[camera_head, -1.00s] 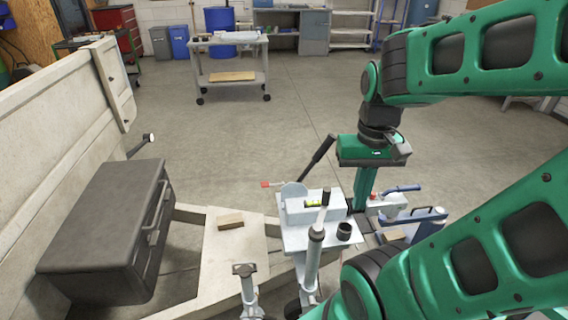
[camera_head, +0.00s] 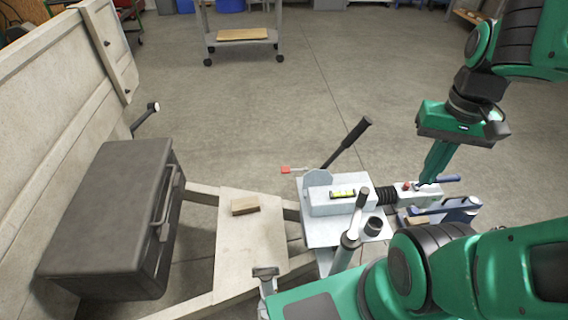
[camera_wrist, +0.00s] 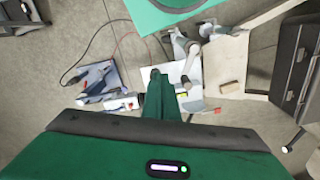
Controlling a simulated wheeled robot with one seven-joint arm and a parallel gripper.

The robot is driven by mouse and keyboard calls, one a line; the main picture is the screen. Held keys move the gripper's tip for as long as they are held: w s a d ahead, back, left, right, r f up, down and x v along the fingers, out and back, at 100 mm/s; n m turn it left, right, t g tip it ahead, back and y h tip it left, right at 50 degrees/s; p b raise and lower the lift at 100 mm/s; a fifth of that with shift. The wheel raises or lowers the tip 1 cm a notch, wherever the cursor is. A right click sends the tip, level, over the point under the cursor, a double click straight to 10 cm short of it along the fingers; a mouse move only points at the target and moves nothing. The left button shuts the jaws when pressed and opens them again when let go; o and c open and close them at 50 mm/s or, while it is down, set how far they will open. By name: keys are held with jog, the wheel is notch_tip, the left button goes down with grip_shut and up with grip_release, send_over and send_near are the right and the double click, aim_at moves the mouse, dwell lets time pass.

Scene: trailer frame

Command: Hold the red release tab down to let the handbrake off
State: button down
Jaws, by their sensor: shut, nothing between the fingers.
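The red release tab (camera_head: 286,169) sticks out to the left on a thin rod beside the round plate at the handbrake's base. It also shows in the wrist view (camera_wrist: 217,110). The handbrake lever (camera_head: 346,143) has a black grip and slants up to the right from the grey housing (camera_head: 338,204). My gripper (camera_head: 428,180) is shut and empty. It points down near the coupling head, to the right of the housing and well apart from the tab. In the wrist view its fingers (camera_wrist: 161,80) hide part of the housing and the lever.
A yellow-green level vial (camera_head: 342,194) sits on the housing. A jockey-wheel post with a handle (camera_head: 353,220) stands in front. A wood block (camera_head: 245,206) lies on the frame, beside a dark toolbox (camera_head: 105,215). A blue-handled lock (camera_head: 452,210) sits by the coupling.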

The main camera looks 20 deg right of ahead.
jog(key=w+d+n, duration=0.1)
jog(key=w+d, duration=0.1)
jog(key=w, duration=0.9)
jog(key=n, duration=0.3)
send_over(285, 169)
notch_tip(285, 169, down, 22)
jog(key=shift+w+f, duration=0.1)
notch_tip(285, 169, down, 14)
